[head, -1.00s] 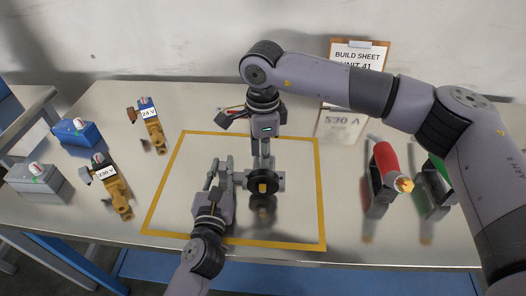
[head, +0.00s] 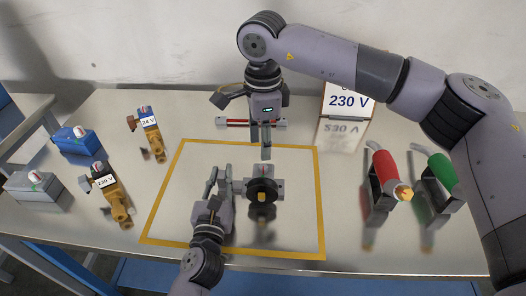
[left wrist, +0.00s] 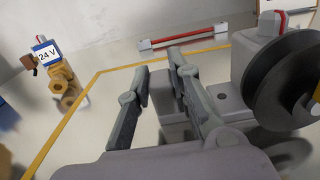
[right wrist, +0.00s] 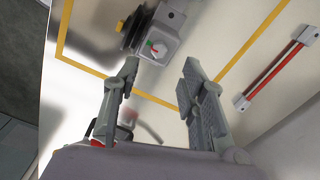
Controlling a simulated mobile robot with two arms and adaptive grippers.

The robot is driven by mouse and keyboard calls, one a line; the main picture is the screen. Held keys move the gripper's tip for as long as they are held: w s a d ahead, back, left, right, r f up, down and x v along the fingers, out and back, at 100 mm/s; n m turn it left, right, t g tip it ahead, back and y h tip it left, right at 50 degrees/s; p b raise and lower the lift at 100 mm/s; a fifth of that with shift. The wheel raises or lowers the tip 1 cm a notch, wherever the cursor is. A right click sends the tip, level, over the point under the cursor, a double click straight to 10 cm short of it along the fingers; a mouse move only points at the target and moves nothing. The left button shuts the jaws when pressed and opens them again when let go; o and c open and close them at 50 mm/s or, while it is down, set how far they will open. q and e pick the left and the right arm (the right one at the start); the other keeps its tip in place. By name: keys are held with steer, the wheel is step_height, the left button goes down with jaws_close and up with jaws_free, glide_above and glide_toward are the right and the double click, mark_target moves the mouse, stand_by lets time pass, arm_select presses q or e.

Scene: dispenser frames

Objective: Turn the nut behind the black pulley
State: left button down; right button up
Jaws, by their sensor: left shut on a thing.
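The black pulley (head: 262,190) with a yellow centre sits on the front of a grey unit (head: 277,184) inside the yellow outline. The nut behind the pulley cannot be made out. My left gripper (head: 221,180) is shut on a grey part at the unit's left side; its fingers also show in the left wrist view (left wrist: 165,85). In the right wrist view the pulley (right wrist: 133,30) and a small red-and-green dial (right wrist: 155,47) on the unit lie beyond my right gripper (right wrist: 158,75). My right gripper is open and empty, with its fingertips behind the unit, apart from it.
A red bar with grey ends (head: 235,122) lies behind the outline. A 230 V card (head: 347,100) stands at the back. Red (head: 385,172) and green (head: 442,172) cylinders stand right. Brass parts labelled 24 V (head: 150,125) and 230 V (head: 106,182), with blue and grey boxes, stand left.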

mark_target(264, 166)
steer(key=shift+r, duration=0.7)
step_height(264, 166, down, 8)
steer(key=n, duration=1.2)
steer(key=shift+d, duration=0.1)
steer(key=shift+c, duration=0.6)
jaws_close()
